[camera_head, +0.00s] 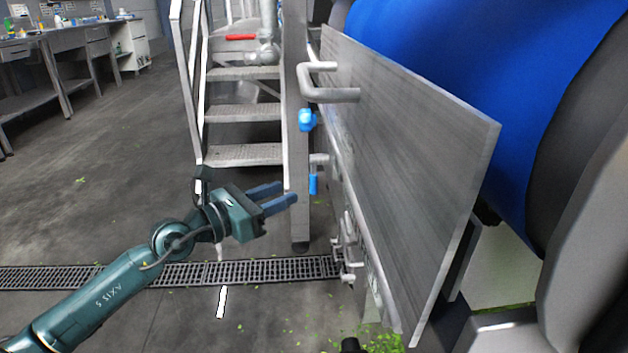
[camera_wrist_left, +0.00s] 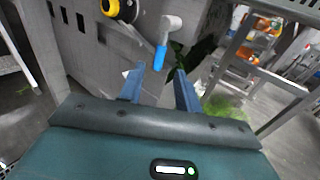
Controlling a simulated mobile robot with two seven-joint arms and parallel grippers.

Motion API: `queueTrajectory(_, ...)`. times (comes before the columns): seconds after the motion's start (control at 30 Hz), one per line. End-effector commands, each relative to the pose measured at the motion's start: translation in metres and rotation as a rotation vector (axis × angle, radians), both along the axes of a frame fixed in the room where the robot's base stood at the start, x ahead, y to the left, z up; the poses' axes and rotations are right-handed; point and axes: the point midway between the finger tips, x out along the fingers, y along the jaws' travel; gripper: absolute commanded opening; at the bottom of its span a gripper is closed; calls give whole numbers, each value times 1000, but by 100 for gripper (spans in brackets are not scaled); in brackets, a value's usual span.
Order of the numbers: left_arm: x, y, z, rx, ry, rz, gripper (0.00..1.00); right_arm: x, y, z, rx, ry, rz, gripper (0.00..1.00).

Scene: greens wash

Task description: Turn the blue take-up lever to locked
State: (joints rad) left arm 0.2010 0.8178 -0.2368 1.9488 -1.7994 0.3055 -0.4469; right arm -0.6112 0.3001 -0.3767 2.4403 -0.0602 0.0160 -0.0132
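The blue take-up lever (camera_head: 313,184) hangs down from a grey pivot beside the metal post, left of the big steel panel. In the left wrist view the lever (camera_wrist_left: 161,56) has a blue grip below a pale grey hub, just beyond my fingertips. My left gripper (camera_head: 289,192) is open and empty; its two blue fingers point at the lever from the left, apparently without touching it. The open fingers also show in the left wrist view (camera_wrist_left: 158,78). My right gripper is not in view.
A steel panel (camera_head: 410,150) with a bent pipe handle (camera_head: 325,90) stands at the right. A blue knob (camera_head: 307,120) sits on the post (camera_head: 298,215) above the lever. Metal stairs (camera_head: 243,115) rise behind. A floor drain (camera_head: 90,276) crosses below; the floor at left is clear.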

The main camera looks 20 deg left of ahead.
Motion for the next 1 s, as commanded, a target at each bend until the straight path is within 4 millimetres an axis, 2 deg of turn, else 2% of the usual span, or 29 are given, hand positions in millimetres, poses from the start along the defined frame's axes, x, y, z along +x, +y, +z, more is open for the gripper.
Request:
queueTrajectory(0.2, 37, -26, 0, -6, -2, -2, 34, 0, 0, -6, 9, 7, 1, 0)
queueTrajectory(0.4, 63, -42, -2, -4, 0, -1, 34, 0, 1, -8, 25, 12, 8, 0)
queueTrajectory(0.6, 73, -50, -1, -2, 2, -2, 34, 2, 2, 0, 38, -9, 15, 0)
queueTrajectory(0.87, 74, -50, -1, -2, 2, -2, 34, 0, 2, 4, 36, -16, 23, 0)
queueTrajectory(1.0, 74, -50, -1, -2, 2, -2, 23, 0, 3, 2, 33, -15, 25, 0)
